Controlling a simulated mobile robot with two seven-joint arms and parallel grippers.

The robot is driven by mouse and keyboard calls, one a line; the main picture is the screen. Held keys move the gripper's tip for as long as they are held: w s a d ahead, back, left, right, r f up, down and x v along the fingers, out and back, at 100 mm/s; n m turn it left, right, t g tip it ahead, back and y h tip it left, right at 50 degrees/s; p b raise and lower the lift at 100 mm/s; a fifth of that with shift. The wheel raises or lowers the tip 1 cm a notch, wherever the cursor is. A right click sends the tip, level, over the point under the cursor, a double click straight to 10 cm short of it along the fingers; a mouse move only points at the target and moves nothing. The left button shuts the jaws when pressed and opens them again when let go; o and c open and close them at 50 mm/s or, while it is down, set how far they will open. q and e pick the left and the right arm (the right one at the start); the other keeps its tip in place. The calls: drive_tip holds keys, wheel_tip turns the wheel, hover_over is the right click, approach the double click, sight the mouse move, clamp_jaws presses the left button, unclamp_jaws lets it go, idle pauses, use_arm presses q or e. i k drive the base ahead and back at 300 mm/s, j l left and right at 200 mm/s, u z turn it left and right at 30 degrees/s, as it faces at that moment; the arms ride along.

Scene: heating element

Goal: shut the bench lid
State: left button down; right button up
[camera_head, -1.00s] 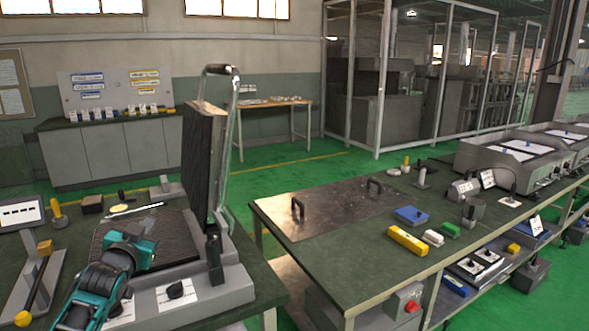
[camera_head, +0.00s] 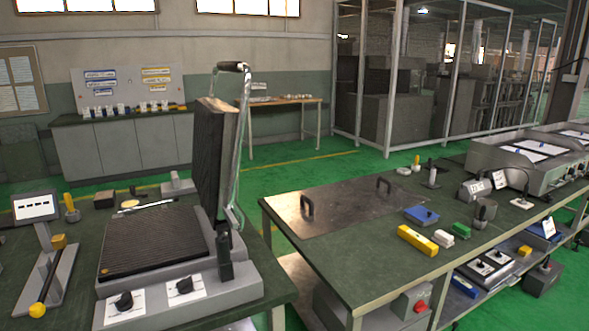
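A grey heating press stands on the left bench. Its lid (camera_head: 213,160) is a thick ribbed dark plate, raised nearly upright at the right side of the press. A bent metal handle (camera_head: 232,67) with a dark grip rises above the lid. The ribbed lower plate (camera_head: 150,243) lies bare and open to view, with a small yellowish spot at its front left corner. Two black knobs (camera_head: 124,301) sit on the front of the press base (camera_head: 220,287). Neither of my grippers shows in the head view now.
A second bench (camera_head: 350,262) on the right bears a metal plate with two handles (camera_head: 335,212), a yellow block (camera_head: 417,240) and a blue box (camera_head: 421,216). A stand with a yellow knob (camera_head: 38,309) is left of the press. Green floor shows between the benches.

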sight(219, 128)
drive_tip(key=u, duration=0.45)
drive_tip(key=i+l+u, duration=0.15)
drive_tip(key=l+u, duration=0.6)
drive_tip(key=i+l+u, duration=0.15)
drive_tip(key=l, duration=0.7)
drive_tip(key=l+u, duration=0.1)
drive_tip(key=l, duration=0.75)
